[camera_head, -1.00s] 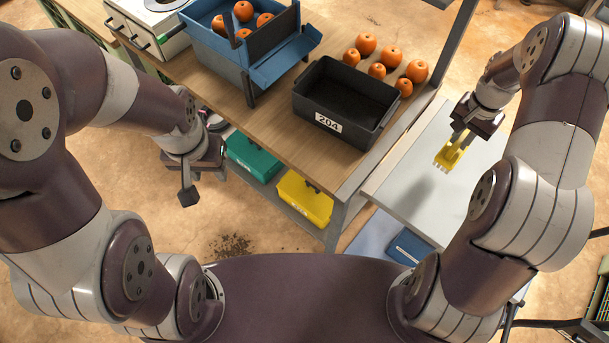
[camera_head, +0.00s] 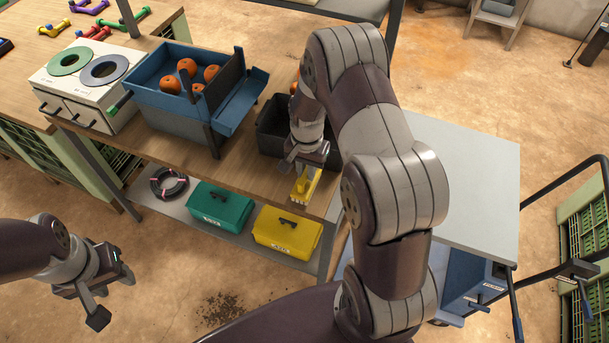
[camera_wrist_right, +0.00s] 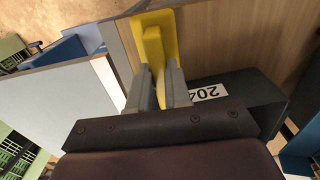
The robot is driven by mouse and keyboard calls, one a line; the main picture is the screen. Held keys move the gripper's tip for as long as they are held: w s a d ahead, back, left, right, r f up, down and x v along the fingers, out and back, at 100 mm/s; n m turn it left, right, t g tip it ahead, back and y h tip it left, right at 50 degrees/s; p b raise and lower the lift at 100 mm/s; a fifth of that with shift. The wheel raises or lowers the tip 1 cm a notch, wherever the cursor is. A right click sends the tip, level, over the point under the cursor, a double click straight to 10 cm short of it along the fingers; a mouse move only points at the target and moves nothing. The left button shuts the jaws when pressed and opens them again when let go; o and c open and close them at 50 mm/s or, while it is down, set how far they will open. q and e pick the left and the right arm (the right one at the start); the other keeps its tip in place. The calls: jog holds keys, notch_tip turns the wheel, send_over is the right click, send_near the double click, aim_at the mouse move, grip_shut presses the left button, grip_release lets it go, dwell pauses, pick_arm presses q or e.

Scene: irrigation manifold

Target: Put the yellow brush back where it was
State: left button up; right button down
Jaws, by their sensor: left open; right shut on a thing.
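My right gripper (camera_head: 302,170) is shut on the yellow brush (camera_head: 305,187). In the head view the brush is at the front edge of the wooden bench, just in front of the black bin. In the right wrist view the yellow brush (camera_wrist_right: 152,40) reaches out beyond the fingers (camera_wrist_right: 158,88), with wooden bench top behind it. I cannot tell whether the brush touches the bench. My left gripper (camera_head: 112,297) is open and empty, low at the left over the floor.
A grey side table (camera_head: 475,165) is at the right. Dark dirt (camera_head: 222,308) lies on the floor.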

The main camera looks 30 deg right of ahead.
jog(key=f, duration=0.2)
jog(key=f+p, duration=0.1)
jog(key=f, duration=0.1)
jog(key=shift+s+d, duration=0.1)
jog(key=shift+d, duration=0.15)
jog(key=shift+f, duration=0.15)
jog(key=shift+a, duration=0.1)
jog(key=shift+f, duration=0.1)
jog(key=c, duration=1.1)
grip_release()
pick_arm(q)
jog(key=shift+s+d+r, duration=0.1)
jog(key=shift+d+r, duration=0.25)
jog(key=shift+r, duration=0.25)
